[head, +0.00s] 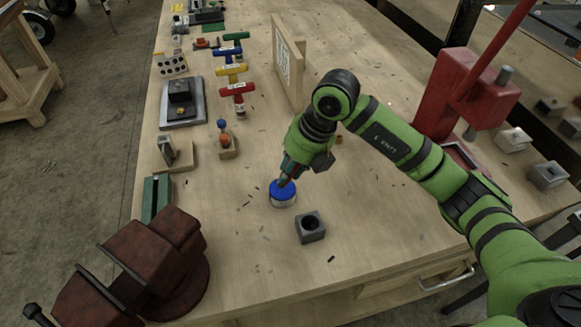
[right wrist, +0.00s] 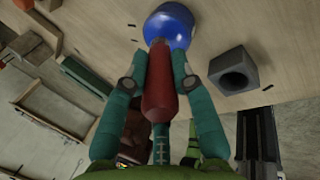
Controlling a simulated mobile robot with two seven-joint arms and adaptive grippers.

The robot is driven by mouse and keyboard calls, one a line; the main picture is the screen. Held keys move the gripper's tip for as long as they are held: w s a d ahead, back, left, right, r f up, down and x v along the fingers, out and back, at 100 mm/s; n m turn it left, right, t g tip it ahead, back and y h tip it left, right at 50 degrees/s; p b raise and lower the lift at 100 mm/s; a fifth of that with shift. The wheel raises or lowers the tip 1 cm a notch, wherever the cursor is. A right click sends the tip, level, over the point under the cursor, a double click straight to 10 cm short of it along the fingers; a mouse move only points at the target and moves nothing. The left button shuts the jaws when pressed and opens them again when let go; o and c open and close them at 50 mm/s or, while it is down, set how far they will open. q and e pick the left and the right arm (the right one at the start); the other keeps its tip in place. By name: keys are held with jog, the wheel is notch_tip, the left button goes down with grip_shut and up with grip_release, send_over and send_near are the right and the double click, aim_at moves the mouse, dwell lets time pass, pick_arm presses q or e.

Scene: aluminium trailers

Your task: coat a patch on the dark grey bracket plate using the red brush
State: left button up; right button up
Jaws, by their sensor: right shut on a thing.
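My right gripper (head: 288,172) is shut on the red brush, whose red handle (right wrist: 158,85) stands between the two teal fingers in the right wrist view. The brush's far end points at the blue-topped pot (head: 283,191), also seen in the right wrist view (right wrist: 176,24). The bristles are hidden, so I cannot tell whether they are inside the pot or just above it. A grey upright plate (head: 166,150) on a wooden base at the bench's left side looks like the bracket plate. My left gripper is not in view.
A grey block with a round hole (head: 310,226) stands close to the pot. A rusty red vise (head: 165,262) is at the lower left, with a green block (head: 156,198) behind it. A red press (head: 455,95) stands at the right. T-handled tools (head: 237,92) line the back left.

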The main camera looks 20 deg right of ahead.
jog(key=shift+s+f+b, duration=0.1)
jog(key=shift+f+b, duration=0.45)
jog(key=shift+f, duration=0.1)
dwell(1.4)
jog(key=shift+r+p, duration=2.35)
jog(key=shift+r, duration=1.2)
